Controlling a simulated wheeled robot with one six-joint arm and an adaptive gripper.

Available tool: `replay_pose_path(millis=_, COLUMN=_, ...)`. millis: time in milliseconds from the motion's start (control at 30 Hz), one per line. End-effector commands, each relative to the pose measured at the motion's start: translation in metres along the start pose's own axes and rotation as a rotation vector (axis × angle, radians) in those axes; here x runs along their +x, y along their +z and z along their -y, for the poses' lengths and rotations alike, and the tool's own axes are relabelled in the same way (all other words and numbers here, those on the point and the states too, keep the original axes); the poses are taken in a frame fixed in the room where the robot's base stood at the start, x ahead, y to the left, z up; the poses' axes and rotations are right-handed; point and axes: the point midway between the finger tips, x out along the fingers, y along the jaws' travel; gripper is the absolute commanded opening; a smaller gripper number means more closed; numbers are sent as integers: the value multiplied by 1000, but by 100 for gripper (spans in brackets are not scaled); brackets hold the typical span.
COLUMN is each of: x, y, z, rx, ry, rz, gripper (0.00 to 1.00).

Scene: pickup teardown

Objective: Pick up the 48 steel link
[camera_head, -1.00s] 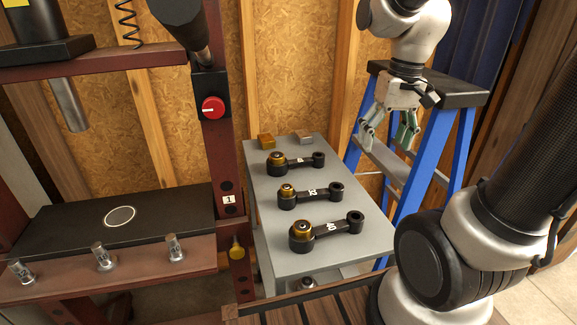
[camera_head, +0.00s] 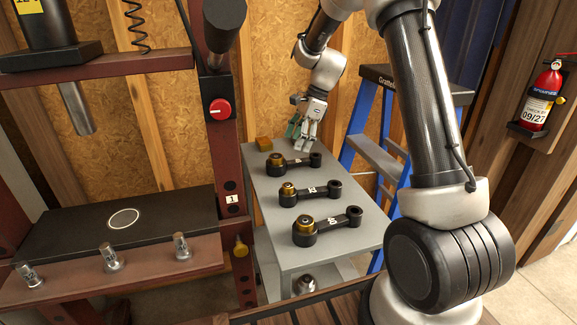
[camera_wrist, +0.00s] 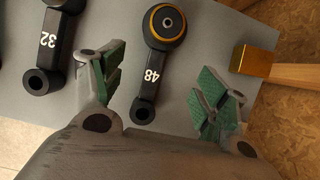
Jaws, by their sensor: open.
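The 48 steel link (camera_wrist: 151,85) is a black link with a brass-ringed large end and a white "48"; it lies on the grey table between my spread finger pads in the wrist view. In the head view it is the farthest link (camera_head: 292,163) of the three. My gripper (camera_wrist: 165,92) is open and empty, and also shows at the table's far end (camera_head: 301,134), above and behind that link. No contact with the link shows; the exact height gap is hard to tell.
A link marked 32 (camera_wrist: 54,45) lies left of it in the wrist view; two similar links (camera_head: 310,192) (camera_head: 327,226) lie nearer in the head view. A brass block (camera_wrist: 254,60) sits beyond. A blue stepladder (camera_head: 361,115) stands right, a red press frame (camera_head: 224,150) left.

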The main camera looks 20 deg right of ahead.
Motion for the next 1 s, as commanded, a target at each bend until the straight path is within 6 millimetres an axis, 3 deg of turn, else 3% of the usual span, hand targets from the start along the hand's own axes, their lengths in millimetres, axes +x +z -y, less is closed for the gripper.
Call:
replay_pose_path(millis=500, x=69, y=-4, z=-5, rx=0, ry=4, rz=-1, gripper=74)
replay_pose_path(millis=767, x=73, y=-4, z=-4, rx=-1, ry=2, rz=-1, gripper=74)
replay_pose_path(millis=1000, x=73, y=-4, z=-4, rx=-1, ry=2, rz=-1, gripper=34)
